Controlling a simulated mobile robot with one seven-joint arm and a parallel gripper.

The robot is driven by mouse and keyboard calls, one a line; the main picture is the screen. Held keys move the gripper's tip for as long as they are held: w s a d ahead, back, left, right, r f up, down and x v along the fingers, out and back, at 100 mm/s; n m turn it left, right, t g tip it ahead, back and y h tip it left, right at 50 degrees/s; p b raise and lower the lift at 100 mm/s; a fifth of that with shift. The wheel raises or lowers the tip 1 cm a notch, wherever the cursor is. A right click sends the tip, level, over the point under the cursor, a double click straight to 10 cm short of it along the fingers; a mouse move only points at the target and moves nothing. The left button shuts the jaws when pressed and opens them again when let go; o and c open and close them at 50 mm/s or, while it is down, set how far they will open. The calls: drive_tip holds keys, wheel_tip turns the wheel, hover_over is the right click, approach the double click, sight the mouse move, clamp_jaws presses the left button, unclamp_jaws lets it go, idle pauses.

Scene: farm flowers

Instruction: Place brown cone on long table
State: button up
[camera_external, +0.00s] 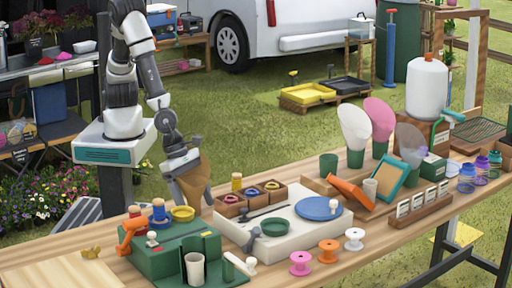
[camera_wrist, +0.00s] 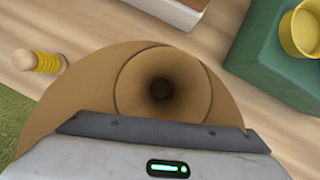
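The brown cone (camera_external: 196,178) is at my gripper (camera_external: 187,177) in the external view, above the back left part of the long wooden table (camera_external: 385,232). Its wide end faces up and its narrow end points down. In the wrist view the cone (camera_wrist: 205,75) fills the middle, with a dark hollow at its centre. A grey finger of my gripper crosses its near rim. My gripper appears shut on the cone's wall; the other finger is hidden in the wrist view. I cannot tell whether the cone's lower end touches the table.
A green box with a yellow bowl (camera_external: 183,213) stands close to the cone. Wooden boxes with coloured rings (camera_external: 250,194) and a white board with a blue disc (camera_external: 319,208) lie to the right. Several spools stand along the front. The tabletop is crowded, with narrow bare strips.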

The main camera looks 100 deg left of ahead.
sight(183, 182)
drive_tip(key=shift+o, duration=0.4)
drive_tip(key=shift+r, duration=0.1)
drive_tip(key=shift+r+p, duration=0.35)
drive_tip(key=p+v, duration=0.8)
drive_tip(key=v, duration=0.2)
drive_tip(key=shift+s+r+p, duration=0.1)
drive_tip(key=shift+r+p, duration=0.2)
drive_tip(key=shift+r, duration=0.1)
drive_tip(key=shift+s+a+r+p, duration=0.2)
drive_tip(key=shift+s+r+p, duration=0.05)
drive_tip(key=shift+r+p, duration=0.05)
drive_tip(key=shift+w, duration=0.1)
